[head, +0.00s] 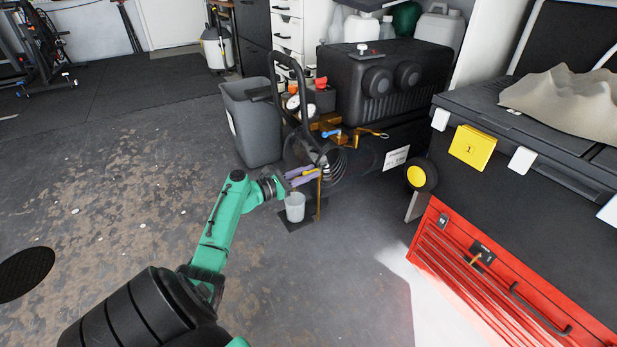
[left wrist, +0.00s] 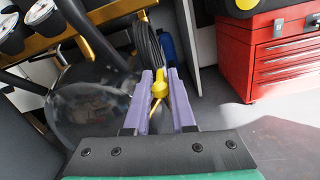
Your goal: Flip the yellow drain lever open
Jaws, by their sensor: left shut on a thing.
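My left gripper (head: 303,178) reaches low beside the black compressor (head: 385,90), its purple fingers near the machine's lower front. In the left wrist view, the yellow drain lever (left wrist: 159,88) lies between the two purple fingers of the left gripper (left wrist: 163,78), which are shut on it. A thin brass-coloured stem (left wrist: 153,108) runs down from the lever. In the head view the fingers largely hide the lever. My right gripper is in neither view.
A translucent cup (head: 295,208) stands on the floor just below my left gripper. A grey bin (head: 250,120) stands behind it, left of the compressor. A red tool chest (head: 480,275) is at the right.

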